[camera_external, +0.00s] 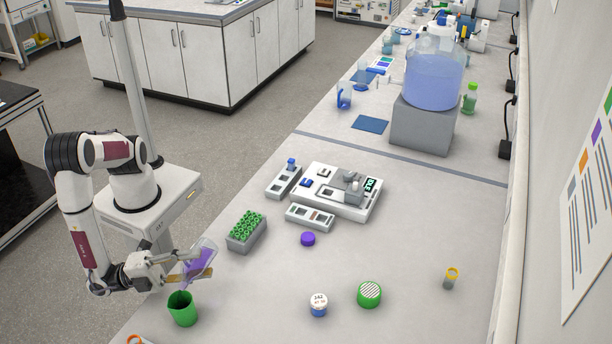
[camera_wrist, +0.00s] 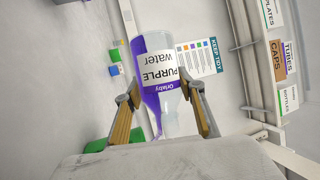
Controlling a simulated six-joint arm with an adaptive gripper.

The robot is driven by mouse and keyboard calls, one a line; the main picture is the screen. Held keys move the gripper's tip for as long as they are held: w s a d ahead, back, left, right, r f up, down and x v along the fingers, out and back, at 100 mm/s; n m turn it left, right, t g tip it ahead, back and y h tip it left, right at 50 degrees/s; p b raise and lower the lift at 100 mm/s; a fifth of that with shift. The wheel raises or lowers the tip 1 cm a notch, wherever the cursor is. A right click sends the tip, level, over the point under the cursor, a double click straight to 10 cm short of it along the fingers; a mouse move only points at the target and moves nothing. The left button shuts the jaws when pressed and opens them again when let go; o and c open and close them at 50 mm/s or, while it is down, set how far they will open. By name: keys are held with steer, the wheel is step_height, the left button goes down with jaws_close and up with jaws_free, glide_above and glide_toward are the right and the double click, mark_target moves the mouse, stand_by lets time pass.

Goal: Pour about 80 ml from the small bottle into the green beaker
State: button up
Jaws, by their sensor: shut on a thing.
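My gripper (camera_external: 178,274) is shut on a small clear bottle (camera_external: 201,258) with purple liquid in it. The bottle is tilted, and it stands above and a little to the right of the green beaker (camera_external: 182,309). In the wrist view the bottle (camera_wrist: 160,88) sits between my two fingers, and its label reads "PURPLE water". Purple liquid lies along its left side there. A green edge of the beaker (camera_wrist: 98,146) shows at the lower left of the wrist view. The beaker's inside looks dark, and its liquid level cannot be made out. A purple cap (camera_external: 308,239) lies on the bench.
A grey rack of green tubes (camera_external: 246,231) stands just behind the bottle. A white instrument (camera_external: 335,192) is farther back. A white-and-blue jar (camera_external: 318,305), a green striped lid (camera_external: 369,294) and a yellow-topped vial (camera_external: 451,278) stand to the right. The bench between is clear.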

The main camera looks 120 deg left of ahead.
mark_target(199, 270)
steer(key=n, duration=0.1)
steer(key=f+n+g, duration=0.1)
steer(key=n, duration=0.1)
steer(key=shift+a+f+g, duration=0.25)
steer(key=shift+f+g, duration=0.05)
steer(key=shift+a+f+n+g+y, duration=0.35)
steer(key=shift+f+n, duration=0.1)
steer(key=shift+n, duration=0.35)
steer(key=shift+f, duration=0.1)
steer(key=shift+d+f+n+g, duration=0.1)
steer(key=shift+f+n+g, duration=0.3)
steer(key=shift+n, duration=0.4)
stand_by(0.4)
steer(key=shift+r, duration=0.2)
stand_by(0.6)
